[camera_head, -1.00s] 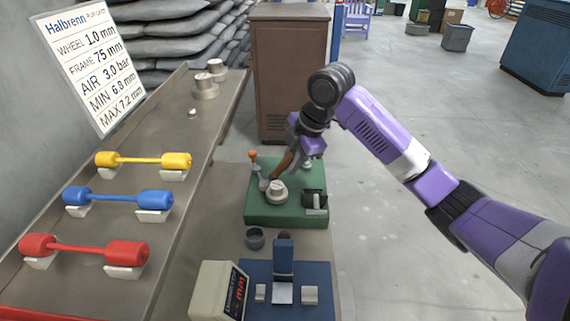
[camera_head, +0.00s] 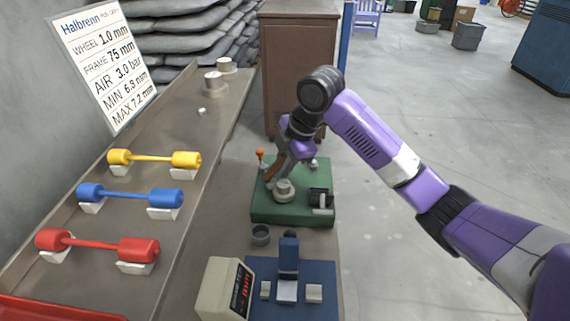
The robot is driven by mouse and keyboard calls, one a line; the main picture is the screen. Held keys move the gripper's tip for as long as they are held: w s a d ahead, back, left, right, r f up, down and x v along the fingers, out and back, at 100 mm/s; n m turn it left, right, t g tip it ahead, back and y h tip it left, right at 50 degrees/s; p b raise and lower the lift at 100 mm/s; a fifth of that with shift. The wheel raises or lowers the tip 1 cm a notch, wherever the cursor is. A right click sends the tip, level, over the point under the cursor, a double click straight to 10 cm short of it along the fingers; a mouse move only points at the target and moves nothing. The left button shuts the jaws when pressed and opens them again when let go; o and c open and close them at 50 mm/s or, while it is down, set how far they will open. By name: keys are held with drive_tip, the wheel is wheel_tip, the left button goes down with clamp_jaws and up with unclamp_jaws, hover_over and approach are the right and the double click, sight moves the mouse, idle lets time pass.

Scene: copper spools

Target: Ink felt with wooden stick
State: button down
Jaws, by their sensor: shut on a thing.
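My gripper (camera_head: 281,160) points down over the green base (camera_head: 260,214) and is shut on a brown wooden stick (camera_head: 274,173). The stick slants down to the left. Its lower end is close to the grey round piece (camera_head: 284,191) on the base and the orange-tipped lever (camera_head: 260,158). I cannot tell whether the stick touches either. A black block (camera_head: 320,197) with a pale part sits at the base's right side. I cannot make out the felt for certain.
A small dark cup (camera_head: 260,236) stands in front of the base. Nearer is a blue device (camera_head: 289,258) with a beige display box (camera_head: 219,286). Yellow, blue and red spools (camera_head: 138,249) lie on the left shelf. A brown cabinet (camera_head: 297,70) stands behind. Open floor lies right.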

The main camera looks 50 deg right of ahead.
drive_tip(key=shift+r+p, duration=2.35)
drive_tip(key=shift+r, duration=0.6)
drive_tip(key=shift+r+p, duration=1.25)
drive_tip(key=shift+r, duration=0.3)
drive_tip(key=shift+f, duration=0.15)
drive_tip(key=shift+w+a+f+b, duration=0.15)
drive_tip(key=shift+f+b, duration=0.45)
drive_tip(key=shift+f, duration=0.1)
drive_tip(key=shift+f, duration=0.15)
drive_tip(key=shift+w+b, duration=0.1)
drive_tip(key=shift+b, duration=0.2)
